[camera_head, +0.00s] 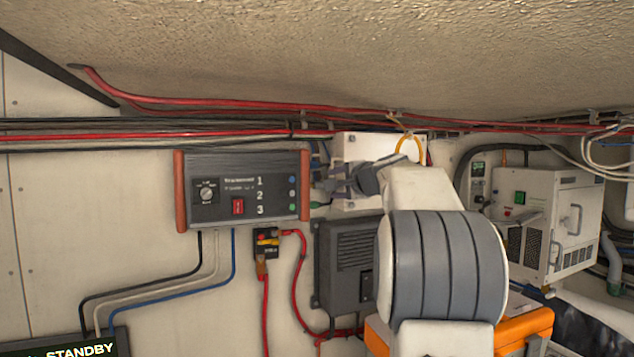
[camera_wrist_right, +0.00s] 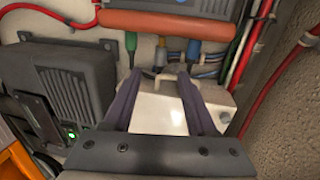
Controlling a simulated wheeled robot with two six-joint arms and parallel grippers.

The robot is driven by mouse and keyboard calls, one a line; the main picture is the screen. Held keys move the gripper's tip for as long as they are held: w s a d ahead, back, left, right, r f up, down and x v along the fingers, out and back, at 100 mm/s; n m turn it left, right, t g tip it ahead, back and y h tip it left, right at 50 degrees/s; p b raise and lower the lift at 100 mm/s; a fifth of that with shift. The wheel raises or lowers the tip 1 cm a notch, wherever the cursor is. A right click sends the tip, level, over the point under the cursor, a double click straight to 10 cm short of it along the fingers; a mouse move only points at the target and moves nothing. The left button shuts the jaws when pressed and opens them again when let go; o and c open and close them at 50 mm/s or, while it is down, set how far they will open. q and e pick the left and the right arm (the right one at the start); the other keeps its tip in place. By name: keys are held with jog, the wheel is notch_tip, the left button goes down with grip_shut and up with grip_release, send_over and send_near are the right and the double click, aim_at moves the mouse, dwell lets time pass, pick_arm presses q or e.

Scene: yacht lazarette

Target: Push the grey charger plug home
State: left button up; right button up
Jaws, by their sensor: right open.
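The charger (camera_head: 245,188) is a dark wall box with orange-red ends, a knob and rows numbered 1 to 3. In the right wrist view its orange-red end (camera_wrist_right: 165,22) crosses the top. The grey plug (camera_wrist_right: 160,50) stands there between a green plug (camera_wrist_right: 131,45) and a blue plug (camera_wrist_right: 193,48). I cannot tell how deep it sits. My right gripper (camera_wrist_right: 158,72) is open, its fingertips just short of the grey plug and spread to either side of it. In the head view this gripper (camera_head: 338,182) is beside the charger's right end and hides the grey plug. My left gripper is not in view.
A white box (camera_wrist_right: 165,108) lies behind the right fingers. A dark finned unit (camera_head: 343,262) hangs below the charger. Red cables (camera_head: 300,270) loop beneath, and a cable bundle (camera_head: 180,135) runs above. A white cabinet (camera_head: 550,215) stands at the right.

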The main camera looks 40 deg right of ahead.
aim_at(321, 183)
jog(key=p+x, duration=0.2)
jog(key=x, duration=0.2)
jog(key=p+x, duration=0.3)
jog(key=x, duration=0.2)
jog(key=shift+d+r, duration=0.15)
jog(key=shift+r, duration=0.05)
jog(key=shift+w+d+f+p, duration=0.1)
jog(key=shift+w+f+p, duration=0.2)
jog(key=shift+w, duration=0.3)
grip_shut()
dwell(0.6)
